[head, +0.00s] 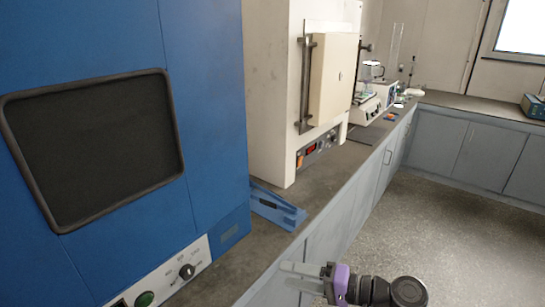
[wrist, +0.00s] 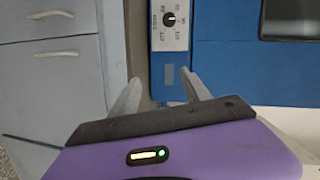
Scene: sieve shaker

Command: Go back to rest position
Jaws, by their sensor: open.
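My gripper (head: 287,275) is at the bottom of the head view, in front of the counter edge, with its two pale fingers pointing left. In the wrist view my gripper (wrist: 160,77) shows its fingers spread apart with nothing between them. The fingers point toward the counter edge and the blue machine (wrist: 220,50). The same large blue machine (head: 215,110), with a dark window and a knob panel, fills the left of the head view. My gripper appears apart from it.
A white furnace-like cabinet (head: 270,90) stands on the counter (head: 325,192). A blue tool-like object (head: 277,207) lies between the machines. Smaller instruments (head: 375,98) stand farther back. Grey cabinets (head: 470,150) line the far wall. The floor (head: 450,220) at right is clear.

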